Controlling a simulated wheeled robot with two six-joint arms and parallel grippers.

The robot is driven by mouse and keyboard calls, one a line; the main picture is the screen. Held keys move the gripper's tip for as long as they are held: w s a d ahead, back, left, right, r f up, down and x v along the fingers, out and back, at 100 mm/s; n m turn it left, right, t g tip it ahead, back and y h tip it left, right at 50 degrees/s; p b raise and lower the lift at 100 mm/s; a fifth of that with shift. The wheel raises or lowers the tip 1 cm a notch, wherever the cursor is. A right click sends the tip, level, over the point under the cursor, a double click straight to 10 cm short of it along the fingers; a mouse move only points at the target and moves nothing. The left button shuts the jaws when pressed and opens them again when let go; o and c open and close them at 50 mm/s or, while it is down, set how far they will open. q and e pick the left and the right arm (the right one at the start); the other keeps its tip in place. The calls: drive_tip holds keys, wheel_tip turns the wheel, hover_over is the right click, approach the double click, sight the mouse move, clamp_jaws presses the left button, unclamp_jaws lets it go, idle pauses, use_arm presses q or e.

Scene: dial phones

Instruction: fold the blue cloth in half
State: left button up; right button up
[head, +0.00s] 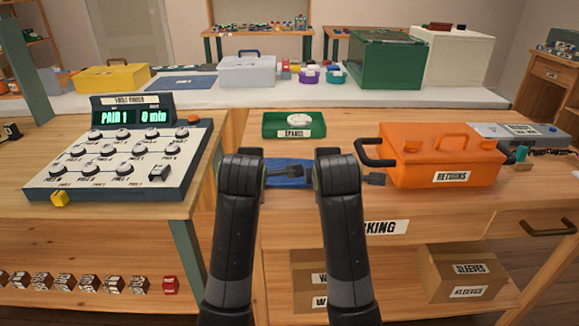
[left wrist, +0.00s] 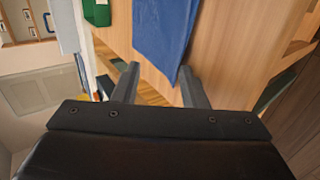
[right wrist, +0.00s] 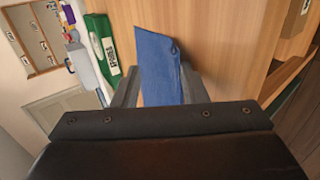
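The blue cloth (head: 290,181) lies on the wooden table between my two forearms, partly hidden by them and by a dark part above it. I cannot tell which gripper that part belongs to. In the left wrist view my left gripper (left wrist: 157,88) is open, and a narrow tip of the cloth (left wrist: 163,30) reaches the gap by one finger. In the right wrist view my right gripper (right wrist: 161,90) is open, with the cloth (right wrist: 157,60) showing between its spread fingers. I cannot tell whether any finger touches the cloth.
A green tray (head: 270,133) stands just behind the cloth. An orange case (head: 440,165) stands to the right, its black handle towards the cloth. A dial panel (head: 110,185) is on the left table, across a gap. Bare wood shows in front of the cloth.

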use_arm(q)
drive_tip(key=r, duration=0.1)
drive_tip(key=s+r, duration=0.1)
drive_tip(key=r, duration=0.1)
drive_tip(key=shift+s+r, duration=0.3)
use_arm(e)
drive_tip(key=r, duration=0.1)
drive_tip(key=s+r, duration=0.1)
drive_tip(key=r, duration=0.1)
drive_tip(key=shift+s+r, duration=0.3)
drive_tip(key=shift+r, duration=0.05)
use_arm(q)
drive_tip(key=s+r, duration=0.4)
drive_tip(key=r, duration=0.1)
drive_tip(key=shift+s+r, duration=0.15)
drive_tip(key=shift+s, duration=0.1)
use_arm(e)
drive_tip(key=s+r, duration=0.4)
drive_tip(key=r, duration=0.1)
drive_tip(key=shift+s+r, duration=0.15)
drive_tip(key=shift+s, duration=0.1)
